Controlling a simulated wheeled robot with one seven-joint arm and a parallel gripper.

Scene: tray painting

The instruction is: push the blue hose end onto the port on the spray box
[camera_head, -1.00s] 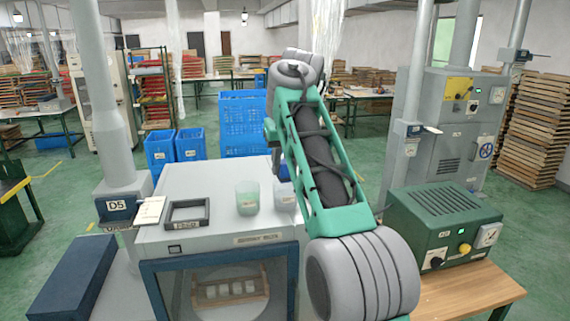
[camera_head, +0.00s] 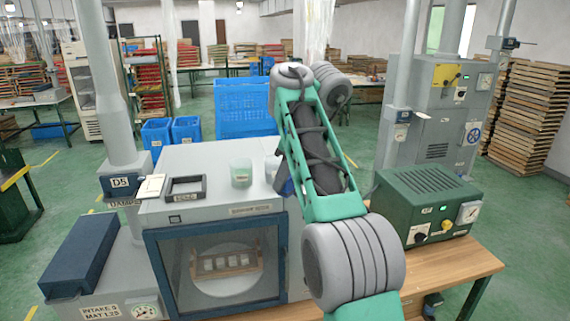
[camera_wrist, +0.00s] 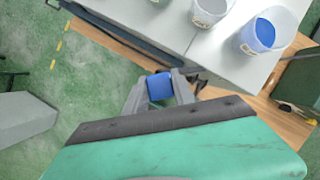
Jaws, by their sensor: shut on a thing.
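In the wrist view my gripper (camera_wrist: 160,84) is shut on the blue hose end (camera_wrist: 159,87), a short blue piece between the two grey fingers. It is beside the spray box, above the floor and the edge of the wooden bench. The spray box (camera_head: 180,219) is a grey cabinet with a dark-framed window in the head view; its pale top also shows in the wrist view (camera_wrist: 190,50). A small dark part is beside the right finger; I cannot tell whether it is the port. My arm hides most of the gripper in the head view.
A pale green cup (camera_head: 241,173) and a black frame (camera_head: 186,188) are on the box top. In the wrist view a cup with blue inside (camera_wrist: 247,47) stands near the box edge. A green unit (camera_head: 425,205) is on the wooden bench (camera_head: 455,262) to the right.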

